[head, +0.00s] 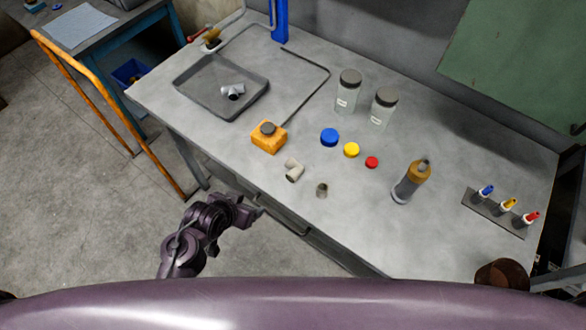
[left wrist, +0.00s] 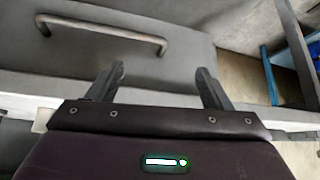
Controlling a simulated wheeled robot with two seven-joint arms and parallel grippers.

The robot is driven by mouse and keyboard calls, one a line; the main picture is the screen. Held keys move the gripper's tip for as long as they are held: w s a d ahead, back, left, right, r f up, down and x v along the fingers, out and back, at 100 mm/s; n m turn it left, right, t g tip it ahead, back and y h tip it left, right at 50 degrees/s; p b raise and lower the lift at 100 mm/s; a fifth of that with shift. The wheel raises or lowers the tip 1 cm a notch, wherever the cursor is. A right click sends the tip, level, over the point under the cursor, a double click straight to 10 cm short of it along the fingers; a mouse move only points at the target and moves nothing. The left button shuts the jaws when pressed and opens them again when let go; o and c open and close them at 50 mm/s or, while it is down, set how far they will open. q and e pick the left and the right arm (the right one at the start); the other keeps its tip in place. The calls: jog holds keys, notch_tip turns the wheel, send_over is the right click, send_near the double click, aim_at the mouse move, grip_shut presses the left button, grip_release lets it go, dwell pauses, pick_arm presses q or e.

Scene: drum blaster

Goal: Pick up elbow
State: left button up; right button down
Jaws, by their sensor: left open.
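A beige pipe fitting bent like an elbow (head: 293,171) lies on the grey workbench (head: 235,150) near its front edge. A second, paler grey fitting (head: 232,91) lies in the dark tray; it looks like a tee or elbow, too small to tell. My left gripper (head: 252,208) is in front of the bench, left of and nearer than the elbow, apart from it. In the left wrist view its two fingers (left wrist: 161,76) are spread with nothing between them, facing the bench's drawer front. The elbow does not show there. My right gripper is not in view.
A small grey-brown fitting (head: 322,190) stands right of the elbow, and an orange block (head: 269,137) with a dark top lies behind it. Blue (head: 329,137), yellow (head: 351,149) and red (head: 372,162) caps lie further right. The drawer handle (left wrist: 105,31) sticks out near my left gripper.

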aim_at(295, 166)
pick_arm(q)
jog(key=w+d+r+t+h, duration=0.1)
jog(key=r, duration=0.1)
jog(key=w+d+r+m+t+h, duration=0.1)
jog(key=d+r, duration=0.1)
jog(key=w+d+r+m+h, duration=0.1)
jog(key=w+r, duration=0.1)
jog(key=shift+d+r+t, duration=0.25)
jog(key=shift+r+t, duration=0.15)
jog(key=d, duration=0.1)
jog(key=d+h, duration=0.1)
jog(key=d+m+h, duration=0.1)
jog(key=shift+w+d+t, duration=0.3)
jog(key=shift+d+t, duration=0.1)
jog(key=shift+d+h, duration=0.3)
jog(key=shift+d, duration=0.1)
jog(key=shift+w+d, duration=0.4)
jog(key=shift+d, duration=0.1)
jog(key=p+x, duration=0.1)
jog(key=x, duration=0.5)
jog(key=shift+d, duration=0.1)
jog(key=shift+w+d+f, duration=0.15)
jog(key=shift+w+d, duration=0.05)
jog(key=shift+w, duration=0.05)
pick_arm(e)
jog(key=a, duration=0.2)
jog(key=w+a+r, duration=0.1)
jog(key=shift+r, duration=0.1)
